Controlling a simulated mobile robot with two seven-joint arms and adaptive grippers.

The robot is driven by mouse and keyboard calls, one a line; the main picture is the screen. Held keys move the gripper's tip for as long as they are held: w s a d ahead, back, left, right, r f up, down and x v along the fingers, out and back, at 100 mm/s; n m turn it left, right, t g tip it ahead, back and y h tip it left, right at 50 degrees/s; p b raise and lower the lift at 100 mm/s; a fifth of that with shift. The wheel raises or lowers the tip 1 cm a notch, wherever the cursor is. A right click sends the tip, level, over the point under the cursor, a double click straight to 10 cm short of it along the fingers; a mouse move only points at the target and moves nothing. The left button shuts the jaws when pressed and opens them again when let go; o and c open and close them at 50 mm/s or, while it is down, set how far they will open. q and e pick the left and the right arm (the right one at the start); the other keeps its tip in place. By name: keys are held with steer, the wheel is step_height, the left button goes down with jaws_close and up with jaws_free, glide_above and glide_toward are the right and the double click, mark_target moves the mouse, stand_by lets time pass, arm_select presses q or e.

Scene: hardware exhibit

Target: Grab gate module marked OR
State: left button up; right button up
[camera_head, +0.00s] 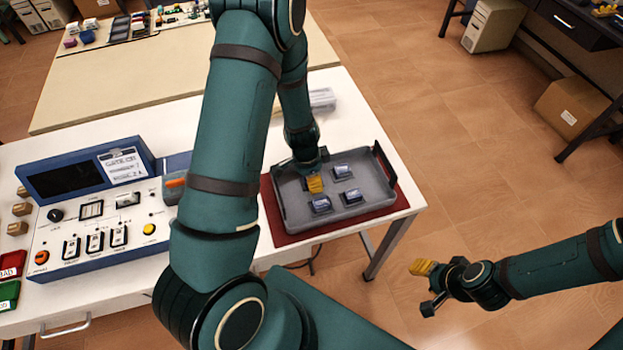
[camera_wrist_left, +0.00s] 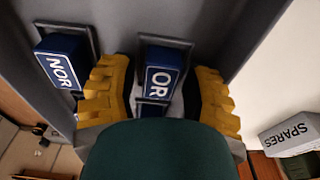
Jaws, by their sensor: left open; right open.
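The blue OR module (camera_wrist_left: 163,75) sits in a dark square socket in the grey tray (camera_head: 283,207). Its white letters face the left wrist camera. My left gripper (camera_head: 315,184) is over the tray and open. In the left wrist view its yellow fingers stand on either side of the OR module, with gaps showing. Depth to the module is hard to judge. The blue NOR module (camera_wrist_left: 62,65) is left of the left finger. Another blue module (camera_wrist_left: 152,110) is partly hidden behind my gripper. My right gripper (camera_head: 424,289) is open and empty, over the floor at the right.
The tray rests on a red mat (camera_head: 275,226) at the white table's right end. More blue modules (camera_head: 352,195) sit in it. A control console (camera_head: 95,240) stands to the left. A SPARES box (camera_wrist_left: 288,133) shows in the left wrist view.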

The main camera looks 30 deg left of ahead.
arm_select(q)
jaws_close()
steer(key=shift+r, duration=0.1)
